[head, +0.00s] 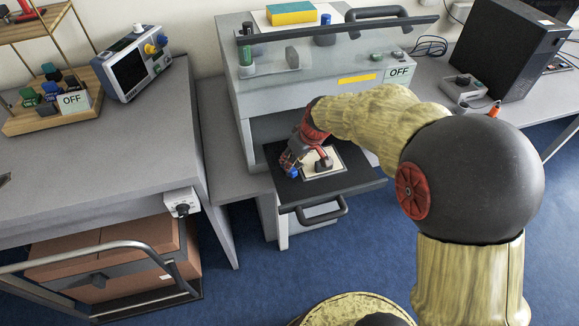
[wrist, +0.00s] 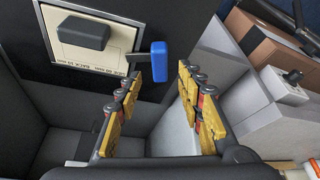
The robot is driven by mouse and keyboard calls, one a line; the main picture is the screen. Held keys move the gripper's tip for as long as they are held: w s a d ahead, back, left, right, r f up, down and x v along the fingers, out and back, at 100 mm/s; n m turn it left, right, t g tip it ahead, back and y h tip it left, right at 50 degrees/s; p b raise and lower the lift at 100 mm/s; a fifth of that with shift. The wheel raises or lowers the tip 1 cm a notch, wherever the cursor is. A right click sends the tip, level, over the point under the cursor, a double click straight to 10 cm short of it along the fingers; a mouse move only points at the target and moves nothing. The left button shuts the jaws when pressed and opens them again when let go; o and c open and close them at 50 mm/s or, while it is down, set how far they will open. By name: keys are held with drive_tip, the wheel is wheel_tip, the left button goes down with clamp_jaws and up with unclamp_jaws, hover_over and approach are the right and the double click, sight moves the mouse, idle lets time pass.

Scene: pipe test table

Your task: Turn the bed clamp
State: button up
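A pulled-out black bed (head: 352,186) carries a pale plate with printed text (head: 337,172); the plate is at the upper left in the wrist view (wrist: 60,50). A blue lever, which looks like the bed clamp (wrist: 159,62), sticks out by the plate's edge. A dark block (wrist: 82,30) sits on the plate. My gripper (wrist: 160,78) is open, with a wide gap between its fingers. In the picture the blue lever lies between and just beyond the fingertips; I cannot tell whether they touch it. In the head view my gripper (head: 293,158) is low over the bed's left side.
The grey machine housing (head: 300,95) with an OFF sign (head: 399,72) stands behind the bed. A front bar handle (head: 322,212) is on the bed's near edge. A grey bench (head: 95,150) is at left, with a cart (head: 120,260) under it. Blue floor (head: 250,270) is open in front.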

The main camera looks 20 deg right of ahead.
drive_tip(key=b+x, duration=0.1)
drive_tip(key=x, duration=0.4)
drive_tip(key=shift+w+f+b, duration=0.1)
drive_tip(key=shift+f+b, duration=0.25)
drive_tip(key=shift+b, duration=0.05)
clamp_jaws()
